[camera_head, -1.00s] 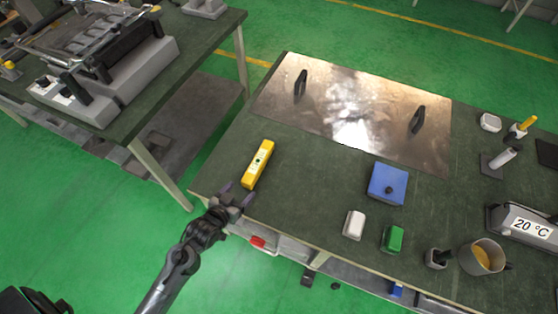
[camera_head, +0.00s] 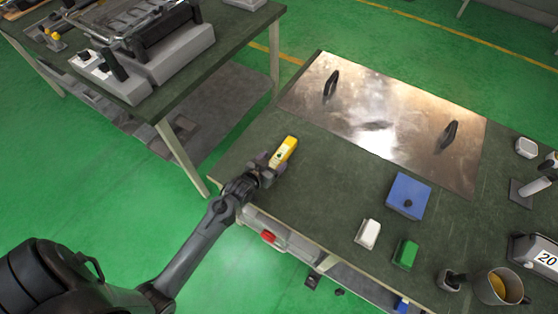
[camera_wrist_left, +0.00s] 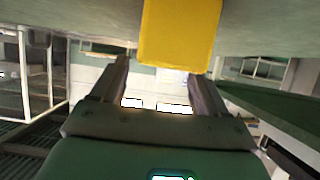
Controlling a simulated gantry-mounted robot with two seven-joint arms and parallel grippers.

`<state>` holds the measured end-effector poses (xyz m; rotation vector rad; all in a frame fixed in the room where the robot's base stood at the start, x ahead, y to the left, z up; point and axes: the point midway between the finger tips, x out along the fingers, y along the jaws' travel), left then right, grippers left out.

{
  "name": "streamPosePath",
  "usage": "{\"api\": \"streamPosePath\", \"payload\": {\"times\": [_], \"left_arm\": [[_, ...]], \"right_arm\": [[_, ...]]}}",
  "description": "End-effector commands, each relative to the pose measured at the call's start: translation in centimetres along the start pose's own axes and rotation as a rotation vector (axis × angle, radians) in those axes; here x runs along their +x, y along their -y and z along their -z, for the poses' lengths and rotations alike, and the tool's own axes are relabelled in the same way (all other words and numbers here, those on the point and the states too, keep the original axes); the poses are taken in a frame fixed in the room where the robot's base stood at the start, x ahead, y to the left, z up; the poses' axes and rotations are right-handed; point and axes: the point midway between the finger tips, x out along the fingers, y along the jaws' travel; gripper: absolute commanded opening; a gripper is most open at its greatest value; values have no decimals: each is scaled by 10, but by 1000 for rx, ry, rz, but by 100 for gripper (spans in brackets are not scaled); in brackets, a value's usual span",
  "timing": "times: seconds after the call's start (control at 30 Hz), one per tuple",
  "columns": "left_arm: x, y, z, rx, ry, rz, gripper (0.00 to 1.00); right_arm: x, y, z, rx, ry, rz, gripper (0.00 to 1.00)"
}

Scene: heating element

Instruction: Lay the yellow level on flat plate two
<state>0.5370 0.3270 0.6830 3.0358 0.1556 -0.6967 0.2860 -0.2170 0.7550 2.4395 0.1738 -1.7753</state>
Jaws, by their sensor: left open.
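The yellow level (camera_head: 284,151) lies on the dark green table near its left front corner. My left gripper (camera_head: 268,165) is at the level's near end and hides that end in the head view. In the left wrist view the level (camera_wrist_left: 180,35) shows ahead, between and beyond the two open fingers (camera_wrist_left: 158,85). I cannot tell whether the fingers touch it. A flat metal plate (camera_head: 400,110) with two black handles lies at the back of the table; no number can be read on it. My right gripper is not in view.
A blue box (camera_head: 409,194), a white block (camera_head: 368,234) and a green block (camera_head: 405,253) stand right of the level. A mug (camera_head: 497,285) and a temperature display (camera_head: 540,258) are at the far right. Another table (camera_head: 190,90) with grey equipment stands at the left.

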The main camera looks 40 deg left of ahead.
Motion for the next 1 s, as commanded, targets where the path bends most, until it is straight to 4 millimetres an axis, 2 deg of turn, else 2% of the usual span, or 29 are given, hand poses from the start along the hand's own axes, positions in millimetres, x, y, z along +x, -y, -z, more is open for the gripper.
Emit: {"api": "streamPosePath", "payload": {"times": [0.03, 0.2, 0.5, 0.9, 0.93, 0.97, 1.0], "left_arm": [[9, 0, -2, 0, -2, 0, 74], [23, 0, -1, 1, -1, 0, 74], [25, 0, 0, 1, 0, 1, 73], [25, 0, 0, 1, 0, 0, 12], [24, 0, 1, 1, -2, 1, 11], [24, 0, 1, 1, -2, 1, 5], [24, 0, 1, 1, -2, 1, 5]], "right_arm": [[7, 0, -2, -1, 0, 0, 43], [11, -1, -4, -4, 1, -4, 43], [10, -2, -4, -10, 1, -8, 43], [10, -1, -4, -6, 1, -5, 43], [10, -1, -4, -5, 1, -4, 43], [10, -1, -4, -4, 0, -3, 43], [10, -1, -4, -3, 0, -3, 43]]}}
